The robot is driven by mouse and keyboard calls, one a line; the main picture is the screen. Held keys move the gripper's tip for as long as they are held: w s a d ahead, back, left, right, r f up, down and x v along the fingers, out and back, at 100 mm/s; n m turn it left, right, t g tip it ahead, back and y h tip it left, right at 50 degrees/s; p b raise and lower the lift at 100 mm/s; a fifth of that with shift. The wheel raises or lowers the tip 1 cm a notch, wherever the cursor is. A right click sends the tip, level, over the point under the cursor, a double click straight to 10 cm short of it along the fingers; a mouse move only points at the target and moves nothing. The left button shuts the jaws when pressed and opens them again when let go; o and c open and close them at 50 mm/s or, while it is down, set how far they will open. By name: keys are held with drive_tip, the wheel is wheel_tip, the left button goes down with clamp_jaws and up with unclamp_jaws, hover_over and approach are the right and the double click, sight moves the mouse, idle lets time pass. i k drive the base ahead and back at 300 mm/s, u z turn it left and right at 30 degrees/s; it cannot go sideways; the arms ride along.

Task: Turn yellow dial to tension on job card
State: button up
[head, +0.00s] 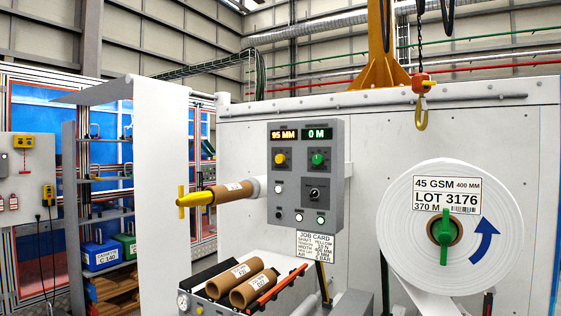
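The yellow dial (280,158) is a round knob at the upper left of the grey control panel (331,196). It sits below an amber display (284,135) reading 95 MM. Where the dial points is too small to tell. The job card (316,246) is a white sheet below the panel. It reads shaft yellow, with tension, width and air lines; the tension figure is too small to read surely, and the width seems to be 400 MM. My gripper is not in view.
A green dial (317,159) sits right of the yellow one, under a display reading 0 M. A yellow-tipped shaft (195,198) with a cardboard core juts out left of the panel. Loose cores (235,277) lie below. A large white roll (402,225) stands right; a hook (421,112) hangs above.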

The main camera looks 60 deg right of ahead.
sight(279, 159)
drive_tip(key=u, duration=0.05)
drive_tip(key=i, duration=1)
drive_tip(key=z, duration=0.05)
